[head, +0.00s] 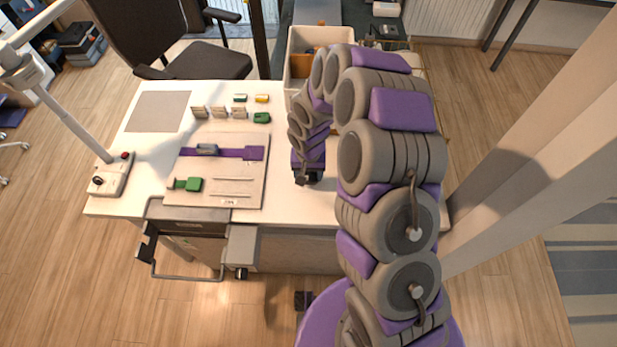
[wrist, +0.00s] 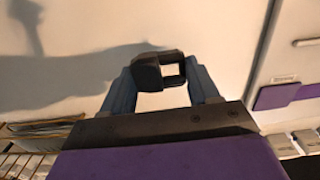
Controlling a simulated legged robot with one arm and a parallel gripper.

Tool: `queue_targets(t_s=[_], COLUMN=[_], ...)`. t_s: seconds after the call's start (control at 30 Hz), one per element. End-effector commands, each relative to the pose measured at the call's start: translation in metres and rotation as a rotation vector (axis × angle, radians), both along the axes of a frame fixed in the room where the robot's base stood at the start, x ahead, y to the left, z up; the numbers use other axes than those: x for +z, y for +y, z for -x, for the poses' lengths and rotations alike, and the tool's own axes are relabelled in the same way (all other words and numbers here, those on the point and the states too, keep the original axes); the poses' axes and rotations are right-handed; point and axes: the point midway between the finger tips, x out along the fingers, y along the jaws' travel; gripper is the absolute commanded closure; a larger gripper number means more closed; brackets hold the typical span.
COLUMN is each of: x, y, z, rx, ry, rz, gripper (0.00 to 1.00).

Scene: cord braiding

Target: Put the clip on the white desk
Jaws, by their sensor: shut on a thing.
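The white desk (head: 288,205) stands in the middle of the head view; its bare pale top (wrist: 85,40) fills most of the wrist view. My gripper (head: 307,178) is over the right part of the desk, right of the board. In the wrist view, my gripper (wrist: 160,76) has its two blue-grey fingers shut on a small black clip (wrist: 148,78) with a square opening. The clip appears to be held over the bare desk. I cannot tell whether it touches the top. In the head view, the clip is too small to make out clearly.
A pale board (head: 228,180) with a purple strap (head: 233,153) and green parts lies left of my gripper. Small holders (head: 220,112) stand behind it. A white bin (head: 300,65) is at the back. Bare desk lies between board and gripper.

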Motion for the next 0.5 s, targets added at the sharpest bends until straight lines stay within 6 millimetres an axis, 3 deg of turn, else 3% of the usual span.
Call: queue_targets(t_s=[0.2, 0.4, 0.5], x=[-0.002, -0.033, -0.037], y=[0.0, -0.004, -0.003], z=[-0.009, -0.007, -0.008], rx=[-0.002, 0.0, -0.002], ry=[0.0, 0.005, 0.002], rz=[-0.003, -0.003, -0.004], gripper=[0.68, 0.68, 0.68])
